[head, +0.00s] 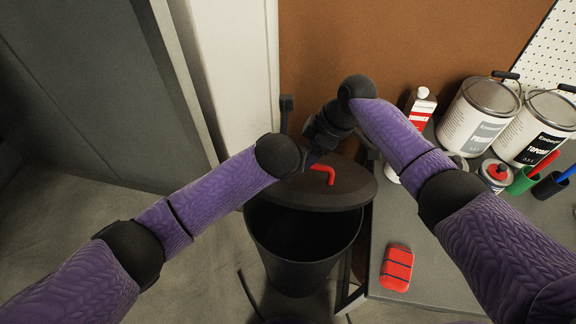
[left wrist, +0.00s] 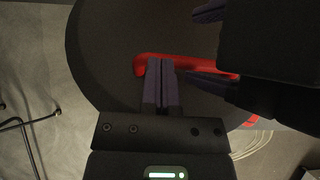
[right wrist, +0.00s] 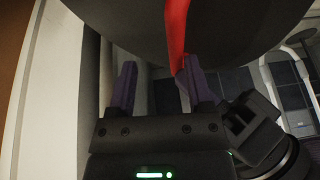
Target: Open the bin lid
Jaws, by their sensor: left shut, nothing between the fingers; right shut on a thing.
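The dark round bin lid (head: 345,193) with a red handle (head: 322,170) is tilted up above the black bin (head: 305,272). A dark opening shows below the lid's front edge. The lid and handle (left wrist: 200,60) also fill the left wrist view. My left gripper (left wrist: 160,62) is shut and empty, its tips over the handle's left part. My right gripper (right wrist: 159,64) is at the handle, on the red handle (right wrist: 177,30); its fingers stand apart, with the red bar against the right finger. In the head view the arms hide much of both grippers.
A grey workbench (head: 430,270) stands right of the bin with a red object (head: 396,267), paint cans (head: 480,115) and bottles. A white post (head: 237,70) and brown wall (head: 345,40) stand behind. Floor is clear on the left.

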